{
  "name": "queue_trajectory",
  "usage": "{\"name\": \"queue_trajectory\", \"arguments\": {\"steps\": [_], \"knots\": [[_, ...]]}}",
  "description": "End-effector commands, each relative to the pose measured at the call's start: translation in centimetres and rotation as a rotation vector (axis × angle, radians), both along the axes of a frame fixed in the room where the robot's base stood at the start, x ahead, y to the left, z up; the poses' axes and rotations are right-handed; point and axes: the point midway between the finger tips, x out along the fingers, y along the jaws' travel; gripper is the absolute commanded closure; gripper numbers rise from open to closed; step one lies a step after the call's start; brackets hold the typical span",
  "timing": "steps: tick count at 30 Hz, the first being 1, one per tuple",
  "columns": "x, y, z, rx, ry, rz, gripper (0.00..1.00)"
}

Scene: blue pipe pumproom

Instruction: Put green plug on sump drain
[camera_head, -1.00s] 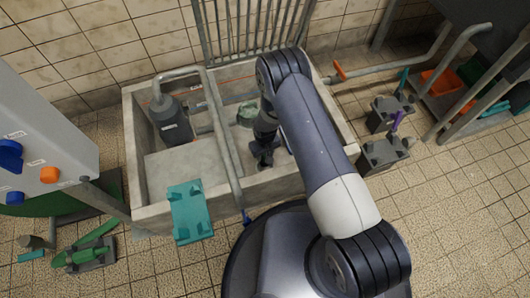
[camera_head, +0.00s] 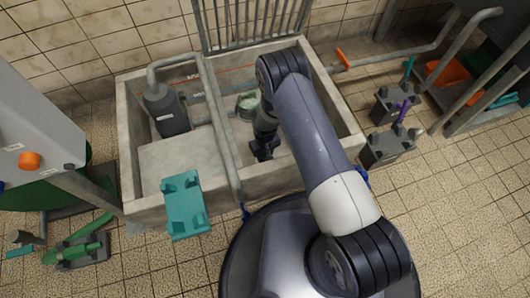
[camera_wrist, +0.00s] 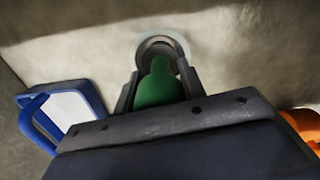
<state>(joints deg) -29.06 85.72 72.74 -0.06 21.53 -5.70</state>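The green plug (camera_wrist: 158,86) sits between the two dark fingers of my gripper (camera_wrist: 160,88) in the wrist view, and the fingers appear closed on its sides. Just beyond the plug is a round metal ring with a dark opening, which looks like the sump drain (camera_wrist: 165,46). The plug's top overlaps the ring's lower part in the picture; I cannot tell if they touch. In the head view my gripper (camera_head: 263,149) reaches down inside the concrete sump (camera_head: 142,205). The plug cannot be made out there.
A grey pump (camera_head: 166,112) stands in the sump's left part, and a grey pipe (camera_head: 222,135) crosses the basin. A pale round object (camera_head: 248,106) lies behind my gripper. A teal bracket (camera_head: 186,205) sits on the front rim. Blue (camera_wrist: 65,112) and orange (camera_wrist: 303,126) things flank my wrist.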

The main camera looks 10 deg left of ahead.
Motion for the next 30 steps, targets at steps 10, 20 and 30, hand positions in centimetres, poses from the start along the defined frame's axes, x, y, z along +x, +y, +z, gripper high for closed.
{"name": "queue_trajectory", "arguments": {"steps": [10,20,30], "knots": [[0.0,0.0,0.0,0.0,0.0,0.0,0.36],[0.0,0.0,1.2,0.001,-0.001,0.0,0.36],[0.1,0.0,8.0,0.001,-0.002,0.0,0.36]]}}
